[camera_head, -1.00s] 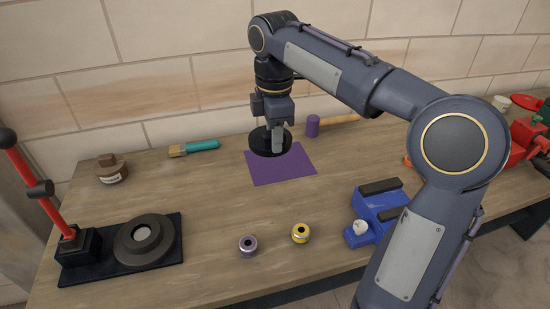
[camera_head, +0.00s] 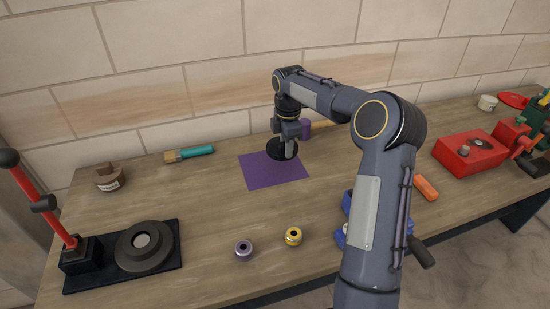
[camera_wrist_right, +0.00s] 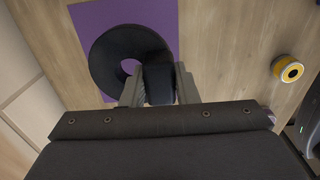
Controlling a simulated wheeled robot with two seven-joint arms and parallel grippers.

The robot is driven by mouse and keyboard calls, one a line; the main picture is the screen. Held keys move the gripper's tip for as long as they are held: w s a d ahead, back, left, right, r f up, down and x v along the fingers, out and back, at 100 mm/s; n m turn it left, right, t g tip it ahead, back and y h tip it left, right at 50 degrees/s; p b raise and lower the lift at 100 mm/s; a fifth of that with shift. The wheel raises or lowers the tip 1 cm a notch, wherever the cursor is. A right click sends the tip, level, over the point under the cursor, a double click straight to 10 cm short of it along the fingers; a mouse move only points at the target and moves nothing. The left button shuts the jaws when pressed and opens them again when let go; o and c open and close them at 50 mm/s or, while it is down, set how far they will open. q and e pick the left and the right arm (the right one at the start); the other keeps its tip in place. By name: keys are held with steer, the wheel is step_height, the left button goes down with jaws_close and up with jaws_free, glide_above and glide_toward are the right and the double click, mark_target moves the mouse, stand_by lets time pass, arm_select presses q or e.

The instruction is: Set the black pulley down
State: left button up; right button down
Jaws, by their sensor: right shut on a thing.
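The black pulley (camera_head: 277,150) is a dark disc with a hole in its middle. It is at the purple mat (camera_head: 262,176), near the mat's back right part. My right gripper (camera_head: 288,148) is shut on the pulley's rim from above. In the right wrist view the pulley (camera_wrist_right: 108,58) shows over the purple mat (camera_wrist_right: 160,15), with the gripper fingers (camera_wrist_right: 158,85) on either side of its rim. I cannot tell whether the pulley touches the mat. My left gripper is not in view.
A yellow spool (camera_head: 293,237) and a purple spool (camera_head: 244,249) stand in front of the mat. A brush (camera_head: 190,154) and brown jar (camera_head: 109,178) lie left. A press with a red lever (camera_head: 35,200) is front left.

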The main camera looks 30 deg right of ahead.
mark_target(276, 150)
steer(key=w+f, duration=0.1)
steer(key=a+f, duration=0.1)
steer(key=w+a+f, duration=0.1)
steer(key=f, duration=0.1)
steer(key=shift+w+p, duration=0.3)
steer(key=shift+p, duration=0.1)
steer(key=shift+w+a+f, duration=0.1)
steer(key=shift+w+f, duration=0.05)
steer(key=shift+f, duration=1.7)
steer(key=c, duration=1.1)
jaws_free()
